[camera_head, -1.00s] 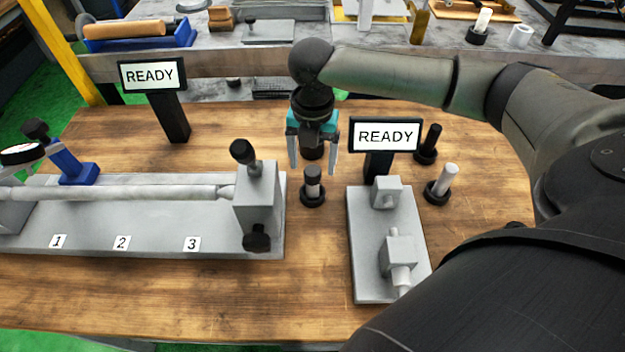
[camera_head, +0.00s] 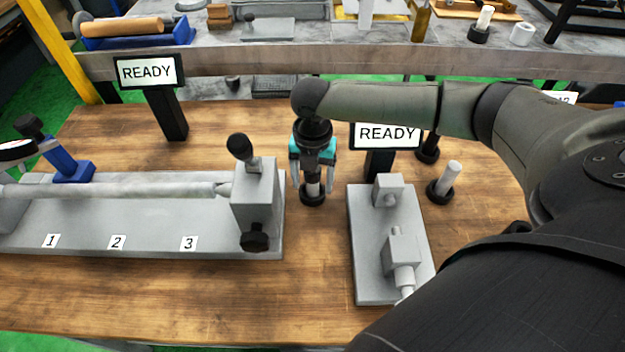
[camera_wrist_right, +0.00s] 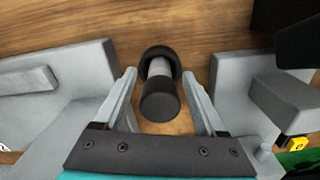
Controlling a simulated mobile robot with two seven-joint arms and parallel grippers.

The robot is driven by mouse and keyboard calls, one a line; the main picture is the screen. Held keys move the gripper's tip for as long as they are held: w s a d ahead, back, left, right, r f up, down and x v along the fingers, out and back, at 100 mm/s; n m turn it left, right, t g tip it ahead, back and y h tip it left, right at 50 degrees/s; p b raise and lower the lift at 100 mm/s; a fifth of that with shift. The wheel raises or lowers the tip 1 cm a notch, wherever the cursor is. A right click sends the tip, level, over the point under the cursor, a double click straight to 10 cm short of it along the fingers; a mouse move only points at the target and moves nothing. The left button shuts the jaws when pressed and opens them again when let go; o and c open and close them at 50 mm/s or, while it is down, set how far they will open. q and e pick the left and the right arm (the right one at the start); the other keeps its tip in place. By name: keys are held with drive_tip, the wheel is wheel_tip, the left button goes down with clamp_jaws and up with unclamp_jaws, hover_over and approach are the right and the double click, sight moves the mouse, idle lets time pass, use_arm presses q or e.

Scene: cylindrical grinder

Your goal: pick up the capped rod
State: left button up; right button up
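The capped rod (camera_head: 313,187) is a light grey rod with a dark cap, standing upright in a round black holder (camera_head: 312,199) on the wooden table. In the right wrist view, the capped rod (camera_wrist_right: 160,98) shows its dark cap nearest the camera, with the holder (camera_wrist_right: 157,55) beyond it. My right gripper (camera_head: 312,186) points down over the rod. Its fingers are open, one on each side of the rod, with a gap visible on both sides in the wrist view (camera_wrist_right: 160,88). My left gripper is not in view.
A grey grinder bed (camera_head: 150,225) with a long rod lies to the left. A grey fixture plate (camera_head: 375,275) is close on the right, with a READY display (camera_head: 388,134) behind it. Another holder with a pale rod (camera_head: 447,180) stands further right.

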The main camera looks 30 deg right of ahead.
clamp_jaws()
idle(0.3)
drive_tip(key=shift+r, duration=0.1)
idle(0.8)
